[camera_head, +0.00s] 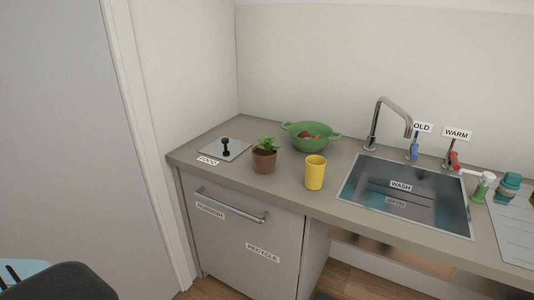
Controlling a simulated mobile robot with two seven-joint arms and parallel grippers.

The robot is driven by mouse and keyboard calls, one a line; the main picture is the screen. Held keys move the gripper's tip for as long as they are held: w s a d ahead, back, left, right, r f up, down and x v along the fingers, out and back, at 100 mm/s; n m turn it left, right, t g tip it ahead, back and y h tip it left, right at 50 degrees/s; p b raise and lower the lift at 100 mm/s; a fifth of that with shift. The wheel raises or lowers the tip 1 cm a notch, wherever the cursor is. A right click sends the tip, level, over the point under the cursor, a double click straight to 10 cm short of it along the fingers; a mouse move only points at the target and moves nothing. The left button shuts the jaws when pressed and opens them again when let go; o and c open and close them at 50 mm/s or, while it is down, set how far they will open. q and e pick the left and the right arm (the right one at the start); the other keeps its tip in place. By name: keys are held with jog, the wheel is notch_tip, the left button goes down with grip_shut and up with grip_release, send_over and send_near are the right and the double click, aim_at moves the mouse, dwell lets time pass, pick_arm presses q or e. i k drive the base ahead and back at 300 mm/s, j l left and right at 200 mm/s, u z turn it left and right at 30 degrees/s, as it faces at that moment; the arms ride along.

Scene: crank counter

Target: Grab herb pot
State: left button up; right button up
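The herb pot (265,160) is a brown pot with a leafy green plant on top. It stands upright on the grey counter (285,187), near its front edge, left of a yellow cup. Neither of my grippers shows in the head view, and nothing is seen touching the pot.
The yellow cup (315,173) stands close to the right of the pot. A green colander (311,137) with food inside is behind. A metal plate with a black knob (226,147) lies left. The sink (405,195) and faucet (388,118) are right. A cabinet handle (232,207) juts out below.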

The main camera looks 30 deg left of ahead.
aim_at(265, 155)
jog(key=i+l+u, duration=0.75)
jog(key=i+l, duration=0.15)
jog(key=l, duration=0.15)
